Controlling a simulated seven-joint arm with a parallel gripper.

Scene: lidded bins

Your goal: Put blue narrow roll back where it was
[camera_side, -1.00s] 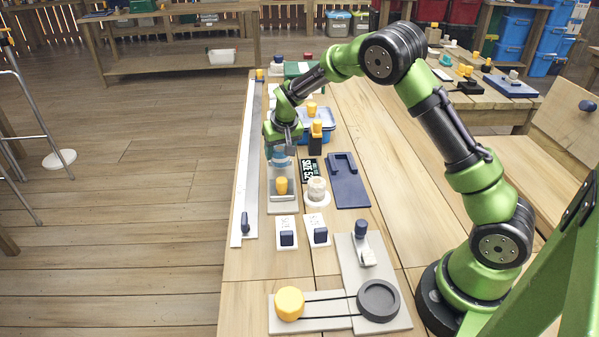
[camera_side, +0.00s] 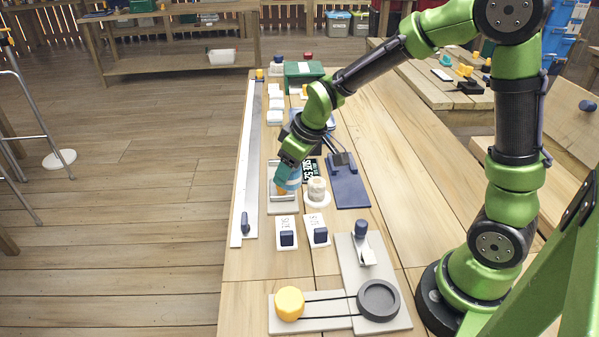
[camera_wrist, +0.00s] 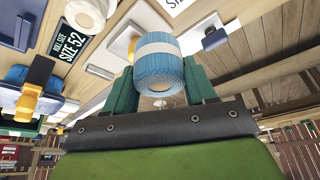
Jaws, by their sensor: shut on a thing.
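My gripper (camera_wrist: 158,85) is shut on the blue narrow roll (camera_wrist: 160,68), which has a pale band and an open core in the wrist view. In the side view the roll (camera_side: 288,180) hangs tilted below my gripper (camera_side: 289,171), over or beside the light grey tray (camera_side: 281,209). The tray's yellow peg is mostly hidden behind the roll; a bit of yellow (camera_wrist: 131,48) shows beside the left finger in the wrist view. I cannot tell whether the roll touches the tray or peg.
A cream roll (camera_side: 317,188) on a white round base stands just right of the tray. A black "SIZE 52" sign (camera_wrist: 70,45) lies close by. Two white cards (camera_side: 286,242) with navy blocks are in front.

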